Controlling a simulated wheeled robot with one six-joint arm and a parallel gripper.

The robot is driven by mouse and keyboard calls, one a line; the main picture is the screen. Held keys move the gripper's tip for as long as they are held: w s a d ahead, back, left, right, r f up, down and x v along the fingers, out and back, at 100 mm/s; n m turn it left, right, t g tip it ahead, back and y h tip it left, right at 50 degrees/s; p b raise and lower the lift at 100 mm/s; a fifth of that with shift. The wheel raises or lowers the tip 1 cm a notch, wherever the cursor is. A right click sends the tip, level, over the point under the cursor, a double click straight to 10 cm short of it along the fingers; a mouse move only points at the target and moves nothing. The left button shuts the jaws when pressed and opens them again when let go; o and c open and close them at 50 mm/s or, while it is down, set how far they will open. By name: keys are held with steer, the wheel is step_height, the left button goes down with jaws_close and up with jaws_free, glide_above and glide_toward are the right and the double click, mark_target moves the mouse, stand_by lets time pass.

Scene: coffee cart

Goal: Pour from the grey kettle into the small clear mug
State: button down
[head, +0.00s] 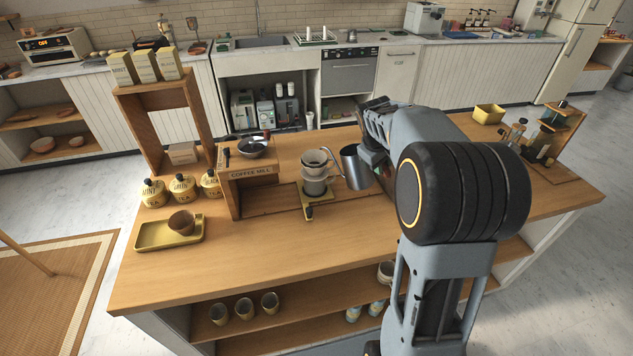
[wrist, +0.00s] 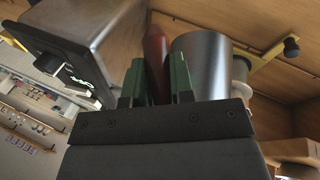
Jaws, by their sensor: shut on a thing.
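My gripper (wrist: 157,76) is shut on the handle of the grey kettle, with the red handle between its green fingers in the wrist view. The kettle (head: 356,168) is held above the counter, its spout pointing left and its body leaning slightly; its metal side also shows in the wrist view (wrist: 204,66). The spout tip is close to the right side of a dripper (head: 314,158) that sits on a grey vessel (head: 314,186) on a yellow stand. I cannot clearly make out a small clear mug. My arm hides part of the counter and the gripper in the head view.
A wooden "Coffee Mill" box (head: 250,172) stands left of the stand, with a dark pan on top. Yellow jars (head: 182,188) and a yellow tray (head: 150,236) with a brown cup are farther left. A boxy metal appliance (wrist: 95,38) is close beside my gripper. The front counter is clear.

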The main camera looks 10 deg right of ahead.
steer(key=shift+r, duration=0.3)
steer(key=shift+w+r+p, duration=0.1)
steer(key=shift+r+p, duration=0.15)
steer(key=shift+p, duration=0.3)
stand_by(0.3)
steer(key=shift+a+r+g+h+p, duration=0.1)
steer(key=shift+r+g+h+p, duration=0.3)
steer(key=shift+p, duration=0.15)
steer(key=shift+r, duration=0.15)
steer(key=shift+w+r+p, duration=0.1)
steer(key=shift+r+p, duration=0.15)
steer(key=shift+p, duration=0.25)
steer(key=shift+a+r, duration=0.1)
stand_by(0.5)
steer(key=shift+w+r+g+h+p, duration=0.1)
steer(key=shift+r+g+h+p, duration=0.2)
steer(key=shift+p, duration=0.25)
steer(key=shift+a+r, duration=0.1)
